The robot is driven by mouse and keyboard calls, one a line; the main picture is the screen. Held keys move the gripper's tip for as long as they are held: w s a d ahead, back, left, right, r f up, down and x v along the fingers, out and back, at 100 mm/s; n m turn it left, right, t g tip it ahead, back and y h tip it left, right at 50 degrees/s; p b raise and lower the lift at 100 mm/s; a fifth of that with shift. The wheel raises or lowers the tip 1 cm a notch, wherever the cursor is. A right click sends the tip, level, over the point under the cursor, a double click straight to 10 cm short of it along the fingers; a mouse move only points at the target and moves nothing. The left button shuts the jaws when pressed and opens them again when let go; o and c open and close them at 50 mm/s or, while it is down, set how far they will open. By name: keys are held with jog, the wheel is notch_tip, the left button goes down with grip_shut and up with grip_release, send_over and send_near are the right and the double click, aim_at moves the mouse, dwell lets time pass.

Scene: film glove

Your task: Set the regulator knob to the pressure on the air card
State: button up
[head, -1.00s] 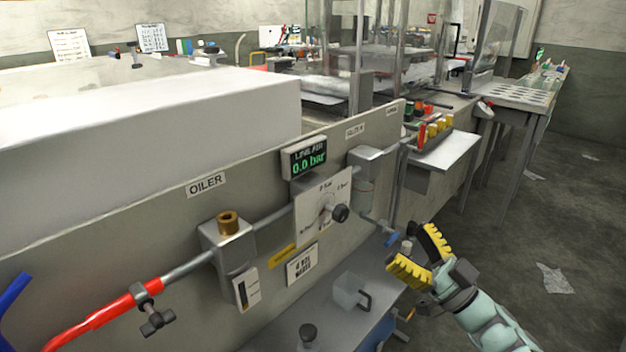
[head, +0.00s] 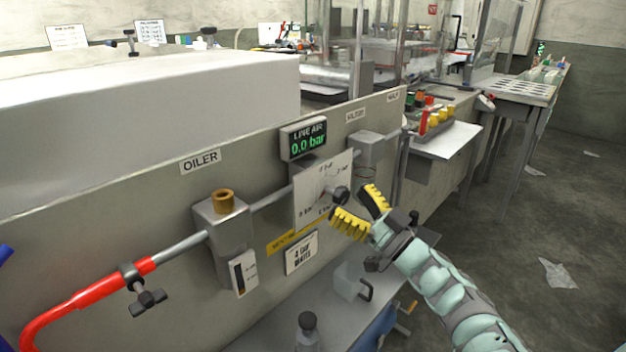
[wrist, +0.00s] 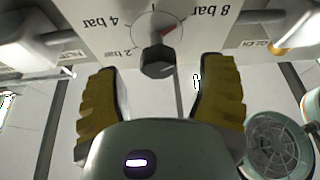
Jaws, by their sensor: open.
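The black regulator knob (head: 340,195) sticks out of a white dial plate (head: 312,205) on the panel. In the wrist view the knob (wrist: 157,60) is below a round dial (wrist: 150,25), with 2 bar, 4 bar and 8 bar legible and a red mark toward the 8 bar side. The display (head: 303,139) reads LINE AIR 0.0 bar. A card (head: 301,252) below the plate seems to read 4 bar WHITE, in small print. My gripper (head: 362,212) is open, its yellow fingers just right of the knob; in the wrist view they stand either side, short of it.
The oiler block (head: 225,235) with a brass cap is left along the pipe, and the filter (head: 370,150) is close right of the dial. A clear jug (head: 348,284) and a black-capped bottle (head: 308,330) stand on the shelf below.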

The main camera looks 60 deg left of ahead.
aim_at(337, 190)
jog(key=shift+x, duration=2.25)
jog(key=shift+c, duration=0.3)
jog(key=c, duration=0.6)
jog(key=shift+a, duration=0.15)
grip_shut()
